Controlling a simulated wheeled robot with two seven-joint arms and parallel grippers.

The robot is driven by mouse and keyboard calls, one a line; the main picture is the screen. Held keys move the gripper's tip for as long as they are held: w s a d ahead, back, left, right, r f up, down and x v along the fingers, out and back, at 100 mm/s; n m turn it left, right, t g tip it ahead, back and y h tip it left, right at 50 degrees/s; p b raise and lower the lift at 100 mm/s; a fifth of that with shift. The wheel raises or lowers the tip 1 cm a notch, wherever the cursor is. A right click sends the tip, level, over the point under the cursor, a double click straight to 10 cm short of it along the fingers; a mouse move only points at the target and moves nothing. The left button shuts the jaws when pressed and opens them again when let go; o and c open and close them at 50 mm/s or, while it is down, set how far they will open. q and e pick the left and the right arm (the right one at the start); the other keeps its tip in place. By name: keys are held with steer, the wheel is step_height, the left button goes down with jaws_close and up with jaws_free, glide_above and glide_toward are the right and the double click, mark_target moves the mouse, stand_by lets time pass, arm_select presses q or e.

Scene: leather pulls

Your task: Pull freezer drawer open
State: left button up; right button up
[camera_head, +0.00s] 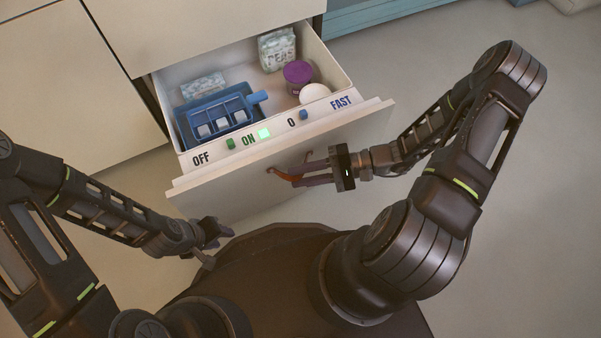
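The freezer drawer (280,165) stands pulled out from the pale cabinet, its inside open to view. A brown leather pull (284,176) is on its front panel. My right gripper (301,174) reaches in from the right, and its fingers are at the pull and appear closed on it. The fingers partly hide the pull. My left gripper (221,247) is below and left of the drawer front, apart from it, with its fingers spread and nothing visible between them.
The drawer holds a blue ice tray (218,116), a frosted packet (203,86), a peas bag (277,49), a purple-lidded tub (298,73) and a white round item (314,93). Its rim has switches and a lit green light (264,133). Floor at right is clear.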

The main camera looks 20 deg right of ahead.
steer(key=shift+o, duration=1.4)
steer(key=shift+d+f, duration=0.1)
steer(key=shift+d, duration=0.1)
steer(key=shift+a, duration=0.1)
steer(key=p+v, duration=0.2)
steer(key=v, duration=0.5)
steer(key=shift+d, duration=0.4)
